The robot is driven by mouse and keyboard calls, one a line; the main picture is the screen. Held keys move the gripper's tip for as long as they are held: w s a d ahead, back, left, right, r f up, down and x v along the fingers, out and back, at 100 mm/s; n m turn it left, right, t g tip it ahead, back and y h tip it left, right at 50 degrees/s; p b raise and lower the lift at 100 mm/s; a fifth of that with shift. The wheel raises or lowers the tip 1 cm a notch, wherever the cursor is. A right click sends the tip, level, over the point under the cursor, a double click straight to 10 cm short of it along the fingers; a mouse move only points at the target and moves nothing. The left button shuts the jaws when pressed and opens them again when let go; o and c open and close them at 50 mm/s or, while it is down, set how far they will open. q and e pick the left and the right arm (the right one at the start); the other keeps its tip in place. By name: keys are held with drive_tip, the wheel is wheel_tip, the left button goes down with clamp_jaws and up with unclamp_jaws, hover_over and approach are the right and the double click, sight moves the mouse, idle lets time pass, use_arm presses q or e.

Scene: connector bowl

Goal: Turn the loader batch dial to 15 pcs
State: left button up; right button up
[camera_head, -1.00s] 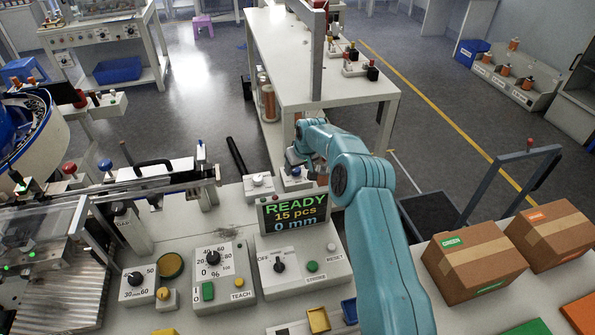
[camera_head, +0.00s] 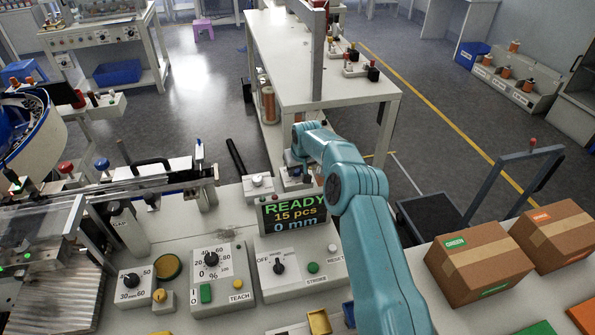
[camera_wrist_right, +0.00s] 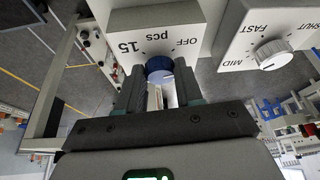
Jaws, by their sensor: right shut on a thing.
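The batch dial (camera_wrist_right: 159,66) is a blue knob on a light box (camera_wrist_right: 152,28) marked OFF, 15 and pcs in the right wrist view. My right gripper (camera_wrist_right: 160,84) is shut on this knob, one dark finger on each side. The fingers hide much of the knob, and I cannot read its pointer. In the head view my right gripper (camera_head: 297,168) reaches down behind the display (camera_head: 292,213), which reads READY, 15 pcs and 0 mm. My left gripper is not in view.
A second box with a white knob (camera_wrist_right: 272,54) marked FAST and MID stands beside the dial box. Control boxes (camera_head: 212,275) line the bench in front of the display. Cartons (camera_head: 475,262) stand at the right. My right arm crosses above the bench.

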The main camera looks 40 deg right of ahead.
idle(0.3)
drive_tip(key=o, duration=1)
drive_tip(key=shift+o, duration=0.2)
drive_tip(key=shift+r, duration=0.1)
drive_tip(key=b+v, duration=0.2)
drive_tip(key=v, duration=1.4)
drive_tip(key=shift+b, duration=0.35)
drive_tip(key=shift+s+a, duration=0.1)
drive_tip(key=shift+s, duration=0.05)
